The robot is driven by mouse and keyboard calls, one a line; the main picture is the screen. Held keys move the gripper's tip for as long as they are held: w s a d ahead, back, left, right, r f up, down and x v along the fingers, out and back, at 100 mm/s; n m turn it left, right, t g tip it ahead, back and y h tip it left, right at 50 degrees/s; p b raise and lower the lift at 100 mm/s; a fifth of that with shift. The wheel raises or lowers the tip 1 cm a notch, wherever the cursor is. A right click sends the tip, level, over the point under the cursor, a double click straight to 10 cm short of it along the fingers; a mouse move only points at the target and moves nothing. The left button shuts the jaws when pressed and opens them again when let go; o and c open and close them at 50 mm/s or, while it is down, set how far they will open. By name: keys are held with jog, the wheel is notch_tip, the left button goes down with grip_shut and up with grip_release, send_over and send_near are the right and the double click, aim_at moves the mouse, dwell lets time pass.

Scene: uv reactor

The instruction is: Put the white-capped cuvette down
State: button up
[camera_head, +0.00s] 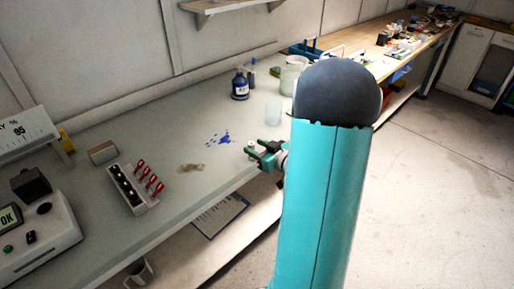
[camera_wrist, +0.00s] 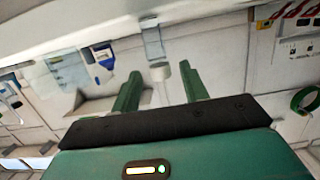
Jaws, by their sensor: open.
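My gripper (camera_head: 262,154) is over the front edge of the bench (camera_head: 195,140), with its green fingers apart. In the wrist view, a small white cap (camera_wrist: 160,71) shows between the open fingers (camera_wrist: 160,80), with a gap on either side. A pale, see-through body (camera_wrist: 153,42) shows above the cap in that picture; I cannot tell whether the two are one cuvette. In the head view a small white spot (camera_head: 252,143) shows at the fingertips, too small to identify. Whether the cuvette rests on the bench is unclear.
A rack (camera_head: 131,189) holds black- and red-topped pieces on the left. Blue (camera_head: 218,139) and brown (camera_head: 191,168) spills mark the bench. A dark blue bottle (camera_head: 240,86) and a clear glass (camera_head: 273,112) stand behind my gripper. An instrument (camera_head: 40,225) is at far left.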

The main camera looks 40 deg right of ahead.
jog(key=shift+s+r, duration=0.1)
jog(key=shift+r, duration=0.15)
jog(key=s+r, duration=0.2)
jog(key=s, duration=0.9)
jog(key=shift+s+d, duration=0.15)
jog(key=shift+s, duration=0.15)
